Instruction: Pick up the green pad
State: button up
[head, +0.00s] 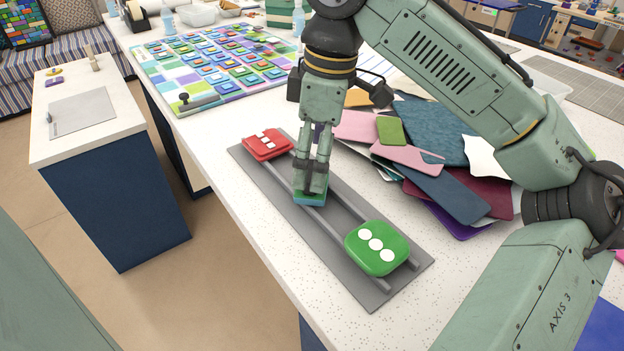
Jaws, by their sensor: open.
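The green pad (367,262) has rounded edges and a row of three white dots. It lies on two dark rails (336,241) at the near end of a grey base plate (375,302). A red pad (258,152) with white marks lies at the far end. My gripper (310,190) points down at the middle of the plate, between the two pads. The gripper is apart from the green pad.
Coloured sheets (440,190) are piled right of the plate. A board with several coloured tiles (210,70) lies at the back left. The white table's (235,215) left edge runs close beside the plate. My arm spans the right side.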

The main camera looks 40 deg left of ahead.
aim_at(312, 170)
jog(key=shift+a+f, duration=0.15)
jog(key=shift+f, duration=0.8)
jog(key=shift+a+f, duration=0.1)
jog(key=shift+f, duration=0.85)
jog(key=shift+c, duration=0.6)
jog(key=c, duration=1.2)
jog(key=shift+r+p, duration=0.15)
jog(key=shift+p, duration=0.2)
